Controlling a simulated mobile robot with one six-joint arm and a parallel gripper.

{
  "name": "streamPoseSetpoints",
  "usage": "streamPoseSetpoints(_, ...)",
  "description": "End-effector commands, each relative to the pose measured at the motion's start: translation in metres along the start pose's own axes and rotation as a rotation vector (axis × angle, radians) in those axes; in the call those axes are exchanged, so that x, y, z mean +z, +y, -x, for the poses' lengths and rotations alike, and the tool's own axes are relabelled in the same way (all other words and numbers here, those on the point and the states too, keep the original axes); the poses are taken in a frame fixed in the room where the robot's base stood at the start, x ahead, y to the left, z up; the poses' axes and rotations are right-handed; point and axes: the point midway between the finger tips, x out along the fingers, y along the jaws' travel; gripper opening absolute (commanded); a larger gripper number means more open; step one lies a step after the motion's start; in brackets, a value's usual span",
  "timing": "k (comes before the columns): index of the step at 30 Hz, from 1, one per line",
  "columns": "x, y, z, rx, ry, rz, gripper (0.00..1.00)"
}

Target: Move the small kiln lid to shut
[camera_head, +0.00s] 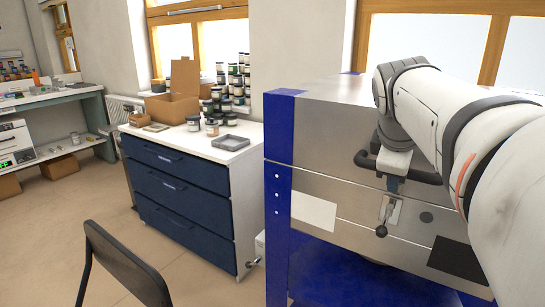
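The kiln is a box of brushed steel with blue corners and a blue lower part (350,281). Its steel lid (325,135) lies level on the kiln body (345,206), with a thin seam and no clear gap between them in this view. A dark bar handle (428,177) sticks out from the lid's front. My gripper (394,184) is at the handle's middle, pointing down. Its fingers are small and partly hidden by my wrist, so I cannot tell whether they are closed on the bar. A latch with a dark ball knob (381,231) hangs just below.
A blue drawer cabinet (185,195) stands left of the kiln, with a cardboard box (172,105), jars (212,128) and a grey tray (230,143) on top. A black chair (115,265) stands at front left. Open floor (60,235) lies at the left.

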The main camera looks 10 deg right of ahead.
Motion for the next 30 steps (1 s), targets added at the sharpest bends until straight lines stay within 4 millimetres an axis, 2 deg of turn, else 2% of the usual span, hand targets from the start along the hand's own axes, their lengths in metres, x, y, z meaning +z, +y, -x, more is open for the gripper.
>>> streamPoseSetpoints(11, 0.000, 0.003, 0.008, 0.009, 0.002, 0.000, 0.41)
streamPoseSetpoints(21, 0.000, 0.003, 0.063, 0.009, 0.003, 0.001, 0.41)
streamPoseSetpoints(25, 0.000, 0.002, 0.075, 0.006, 0.002, 0.001, 0.41)
streamPoseSetpoints(30, 0.000, 0.001, 0.079, 0.004, 0.000, -0.001, 0.41)
